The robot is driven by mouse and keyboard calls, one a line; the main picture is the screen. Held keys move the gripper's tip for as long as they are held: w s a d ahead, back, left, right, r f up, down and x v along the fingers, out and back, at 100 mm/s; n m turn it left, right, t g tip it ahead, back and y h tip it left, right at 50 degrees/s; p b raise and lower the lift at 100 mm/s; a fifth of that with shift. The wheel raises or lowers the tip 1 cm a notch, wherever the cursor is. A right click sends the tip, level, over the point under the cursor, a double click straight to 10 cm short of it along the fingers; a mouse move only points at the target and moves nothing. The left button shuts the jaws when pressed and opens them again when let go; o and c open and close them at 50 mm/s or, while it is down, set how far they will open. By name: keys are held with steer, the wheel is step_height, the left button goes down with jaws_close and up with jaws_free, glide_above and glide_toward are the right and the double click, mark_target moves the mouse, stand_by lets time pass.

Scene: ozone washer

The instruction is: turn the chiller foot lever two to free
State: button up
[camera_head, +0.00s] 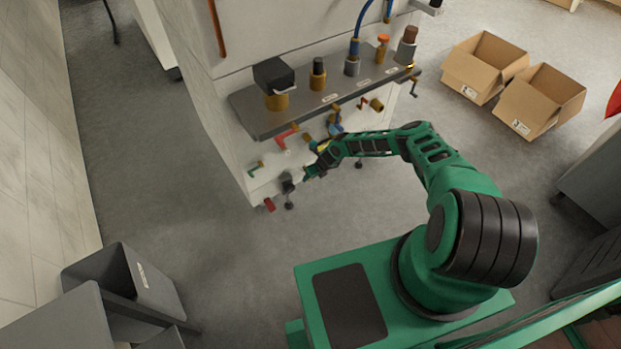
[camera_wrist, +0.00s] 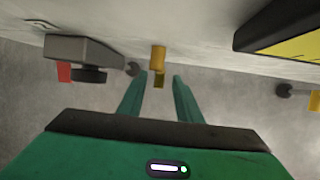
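My gripper (camera_head: 305,174) is low at the front of the white machine in the head view. In the wrist view my gripper (camera_wrist: 162,78) has its two green fingers apart with nothing held. A short brass-yellow piece (camera_wrist: 158,56) sticks out from the machine's lower edge, at or just past the fingertips and in line with the gap; I cannot tell if it touches. A red tab (camera_wrist: 64,72) hangs at the left by a grey block (camera_wrist: 82,48); the red tab also shows in the head view (camera_head: 270,204). Which piece is lever two cannot be told.
The white machine (camera_head: 225,130) has a grey shelf (camera_head: 330,98) with valves above my arm. Red (camera_head: 287,135) and green (camera_head: 256,167) handles sit on its front. A black-and-yellow block (camera_wrist: 290,35) is close at right in the wrist view. Floor in front is clear.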

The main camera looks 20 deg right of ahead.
jaws_close()
steer(key=t+h, duration=0.1)
steer(key=h, duration=0.2)
steer(key=d+r+n+t+h, duration=0.1)
steer(key=h, duration=0.2)
steer(key=n+t+h, duration=0.1)
steer(key=h, duration=0.2)
steer(key=shift+w+d+r, duration=0.2)
steer(key=shift+w+d, duration=0.15)
stand_by(0.4)
stand_by(0.6)
jaws_free()
